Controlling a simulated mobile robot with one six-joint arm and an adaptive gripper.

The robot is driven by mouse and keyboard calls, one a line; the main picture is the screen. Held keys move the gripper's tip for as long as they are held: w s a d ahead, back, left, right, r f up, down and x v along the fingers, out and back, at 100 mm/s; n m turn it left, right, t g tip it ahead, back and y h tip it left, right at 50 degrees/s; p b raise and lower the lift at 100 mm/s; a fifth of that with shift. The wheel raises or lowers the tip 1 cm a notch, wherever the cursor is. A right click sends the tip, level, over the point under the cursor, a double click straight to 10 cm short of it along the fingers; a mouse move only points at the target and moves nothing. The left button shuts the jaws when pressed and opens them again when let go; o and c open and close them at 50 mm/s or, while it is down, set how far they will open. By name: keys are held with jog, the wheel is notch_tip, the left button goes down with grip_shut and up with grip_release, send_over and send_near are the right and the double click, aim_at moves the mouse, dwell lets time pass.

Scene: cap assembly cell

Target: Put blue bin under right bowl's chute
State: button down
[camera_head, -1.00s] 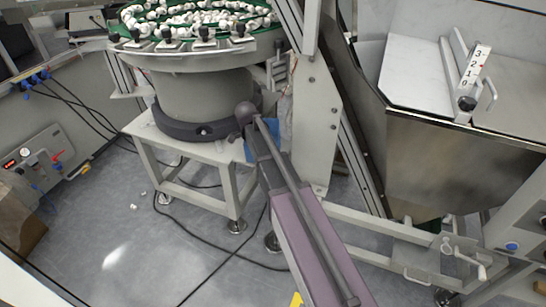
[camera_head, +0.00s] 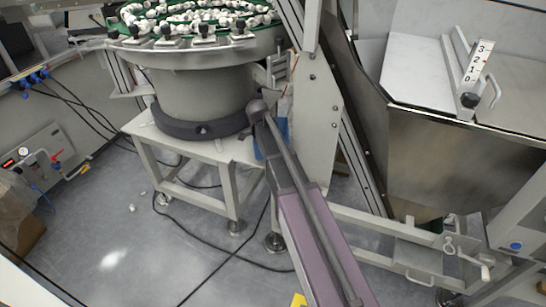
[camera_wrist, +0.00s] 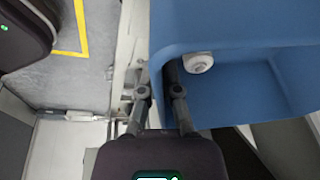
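The blue bin (camera_wrist: 235,30) fills the upper right of the wrist view, with a white cap (camera_wrist: 198,62) inside it. My gripper (camera_wrist: 160,90) has a finger on each side of the bin's near wall and appears shut on it. In the head view only small blue parts of the bin (camera_head: 283,125) show beside my arm, which hides the rest. A feeder bowl (camera_head: 200,50) full of white caps stands on a white table at upper left. A small metal chute-like part (camera_head: 277,70) is at its right side. I cannot tell whether this is the right bowl.
A white frame post (camera_head: 318,120) stands close to the right of my arm. A large metal hopper (camera_head: 450,160) is farther right. The white table (camera_head: 205,148) is left of the bin. Black cables and a few caps lie on the grey floor (camera_head: 110,220).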

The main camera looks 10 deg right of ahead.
jog(key=shift+f+b, duration=0.85)
jog(key=shift+f, duration=0.3)
jog(key=shift+f, duration=0.2)
jog(key=c, duration=0.8)
grip_release()
jog(key=shift+r, duration=0.1)
jog(key=shift+r, duration=0.15)
jog(key=p+v, duration=1.1)
jog(key=v, duration=0.1)
jog(key=shift+p, duration=0.3)
